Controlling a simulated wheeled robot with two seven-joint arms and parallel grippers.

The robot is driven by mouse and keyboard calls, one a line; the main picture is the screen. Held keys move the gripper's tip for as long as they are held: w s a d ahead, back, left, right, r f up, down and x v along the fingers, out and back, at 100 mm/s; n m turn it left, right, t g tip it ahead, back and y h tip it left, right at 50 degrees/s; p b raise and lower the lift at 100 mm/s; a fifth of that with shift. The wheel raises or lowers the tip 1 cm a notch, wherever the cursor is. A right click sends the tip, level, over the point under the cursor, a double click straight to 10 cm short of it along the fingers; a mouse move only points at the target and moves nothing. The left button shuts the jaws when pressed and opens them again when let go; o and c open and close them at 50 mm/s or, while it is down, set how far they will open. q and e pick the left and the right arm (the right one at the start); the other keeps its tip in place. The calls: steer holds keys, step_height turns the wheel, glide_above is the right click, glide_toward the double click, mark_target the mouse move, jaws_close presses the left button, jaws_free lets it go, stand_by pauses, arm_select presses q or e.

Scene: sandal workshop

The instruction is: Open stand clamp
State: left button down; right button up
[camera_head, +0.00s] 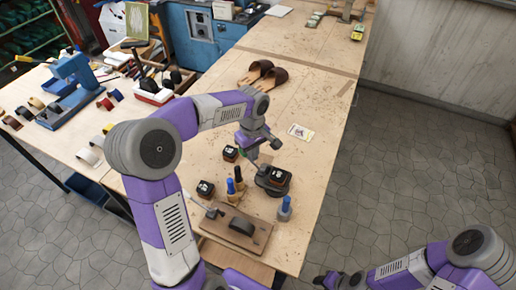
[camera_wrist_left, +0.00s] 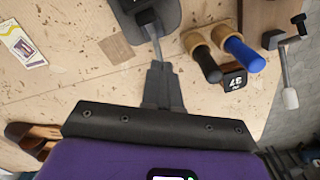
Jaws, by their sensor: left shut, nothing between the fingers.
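A dark stand with a rounded base (camera_head: 262,187) is on the bench, a small dark box on top. A thin metal rod (camera_wrist_left: 156,42) sticks out from its dark body (camera_wrist_left: 143,12) in the left wrist view. My left gripper (camera_head: 254,152) is shut and empty; its fingertips also show in the left wrist view (camera_wrist_left: 160,68). They are at or very near the rod's end; I cannot tell if they touch. A wooden board (camera_head: 262,240) with a dark block carries a crank lever at its left, seen too in the left wrist view (camera_wrist_left: 286,70). My right gripper (camera_head: 328,280) is low, off the bench; its jaw state is unclear.
Blue- and black-handled tools (camera_wrist_left: 240,52) and a small box marked 37 (camera_wrist_left: 233,80) stand close by. A blue bottle (camera_head: 285,208) is beside the board. A card (camera_head: 300,132) and brown sandals (camera_head: 262,75) lie farther back. The bench's right side is mostly clear.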

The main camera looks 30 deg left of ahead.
arm_select(q)
step_height(320, 180, up, 8)
steer(key=d+p, duration=0.1)
steer(key=p, duration=0.4)
steer(key=shift+f+p, duration=0.2)
steer(key=shift+p, duration=0.1)
stand_by(0.3)
